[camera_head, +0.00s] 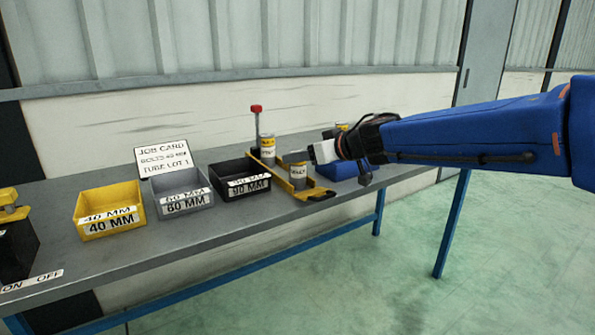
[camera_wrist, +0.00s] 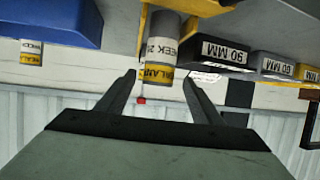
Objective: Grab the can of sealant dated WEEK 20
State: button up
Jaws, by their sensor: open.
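A sealant can with a yellow and white label (camera_wrist: 162,50) is straight ahead in the wrist view, which is upside down. Its label reads WEEK 2 and a further digit that is hard to make out. My gripper (camera_wrist: 158,78) is open, with one finger on each side of this can in the picture; no contact shows. In the head view my gripper (camera_head: 311,153) is close to a front can (camera_head: 298,174) and a rear can (camera_head: 267,150), both at a yellow holder (camera_head: 291,188). Another can (camera_head: 342,126) is mostly hidden behind my gripper; it likely shows at left in the wrist view (camera_wrist: 32,51).
A blue bin (camera_head: 345,169) stands close to the right of the holder. A black 90 MM bin (camera_head: 240,181) is to its left, then a grey bin (camera_head: 181,194) and a yellow bin (camera_head: 108,210). A red-topped post (camera_head: 257,120) rises behind. The bench front edge is clear.

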jog(key=shift+x, duration=1)
jog(key=shift+d+f+x, duration=0.1)
jog(key=shift+f+x, duration=0.05)
jog(key=shift+x, duration=1.15)
jog(key=shift+d+f+x, duration=0.1)
jog(key=shift+x, duration=1.2)
jog(key=c, duration=1.3)
